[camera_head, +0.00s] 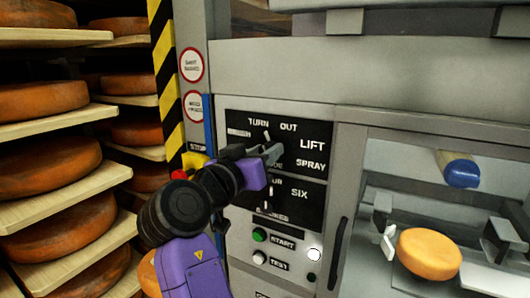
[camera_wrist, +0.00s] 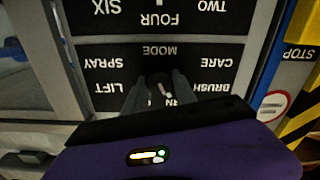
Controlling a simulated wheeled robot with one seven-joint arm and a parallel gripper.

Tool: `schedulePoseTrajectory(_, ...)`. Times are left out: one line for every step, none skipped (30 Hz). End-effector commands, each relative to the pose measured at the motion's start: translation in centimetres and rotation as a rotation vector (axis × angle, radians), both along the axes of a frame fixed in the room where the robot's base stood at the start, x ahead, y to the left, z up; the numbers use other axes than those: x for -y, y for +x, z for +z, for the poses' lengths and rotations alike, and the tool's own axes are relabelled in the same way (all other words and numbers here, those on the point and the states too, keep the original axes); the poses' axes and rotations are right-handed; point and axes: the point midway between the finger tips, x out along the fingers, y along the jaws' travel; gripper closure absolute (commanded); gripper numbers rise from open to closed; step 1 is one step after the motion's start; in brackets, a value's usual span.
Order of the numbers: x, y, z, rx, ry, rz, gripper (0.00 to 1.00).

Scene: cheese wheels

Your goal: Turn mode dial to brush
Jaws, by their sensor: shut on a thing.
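The mode dial (camera_wrist: 162,88) is a dark knob with a white pointer mark on the black mode panel (camera_head: 312,133). The wrist view shows the panel upside down, with the words brush (camera_wrist: 209,88), care, lift, spray and part of turn around the dial. The pointer is directed towards the turn label, not at brush. My gripper (camera_wrist: 160,92) is shut on the dial, one finger on each side. In the head view my gripper (camera_head: 268,155) covers most of the dial and the panel's left labels.
A lower panel (camera_head: 305,205) carries a second dial (camera_head: 268,200). Below are a green start button (camera_head: 260,235) and a white test button (camera_head: 260,257). A red stop button (camera_head: 180,174) is just left of my wrist. Cheese shelves (camera_head: 55,120) stand left; a cheese wheel (camera_head: 428,252) sits inside the machine at right.

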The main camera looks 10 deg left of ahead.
Motion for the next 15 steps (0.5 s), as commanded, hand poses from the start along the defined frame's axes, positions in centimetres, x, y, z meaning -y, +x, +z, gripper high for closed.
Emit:
schedulePoseTrajectory(0.03,0.01,0.04,-0.006,-0.017,-0.001,1.00)
schedulePoseTrajectory(0.03,0.01,0.05,-0.010,-0.028,-0.001,1.00)
schedulePoseTrajectory(0.00,0.00,0.07,-0.016,-0.048,0.000,1.00)
schedulePoseTrajectory(-0.02,0.00,0.08,-0.022,-0.063,0.000,1.00)
schedulePoseTrajectory(-0.02,0.00,0.09,-0.028,-0.081,0.000,1.00)
schedulePoseTrajectory(-0.01,0.00,0.10,-0.037,-0.106,-0.001,1.00)
schedulePoseTrajectory(0.00,0.01,0.10,-0.046,-0.126,-0.001,1.00)
schedulePoseTrajectory(0.01,0.01,0.11,-0.053,-0.148,-0.001,1.00)
schedulePoseTrajectory(0.02,0.01,0.12,-0.064,-0.178,-0.001,1.00)
schedulePoseTrajectory(0.03,0.01,0.12,-0.073,-0.202,-0.002,1.00)
schedulePoseTrajectory(0.02,0.01,0.12,-0.083,-0.226,-0.002,1.00)
schedulePoseTrajectory(-0.02,0.00,0.12,-0.095,-0.259,-0.001,1.00)
schedulePoseTrajectory(-0.04,0.00,0.13,-0.103,-0.283,-0.001,1.00)
schedulePoseTrajectory(-0.02,0.02,0.14,-0.112,-0.307,-0.001,1.00)
schedulePoseTrajectory(0.00,0.03,0.15,-0.124,-0.339,-0.001,1.00)
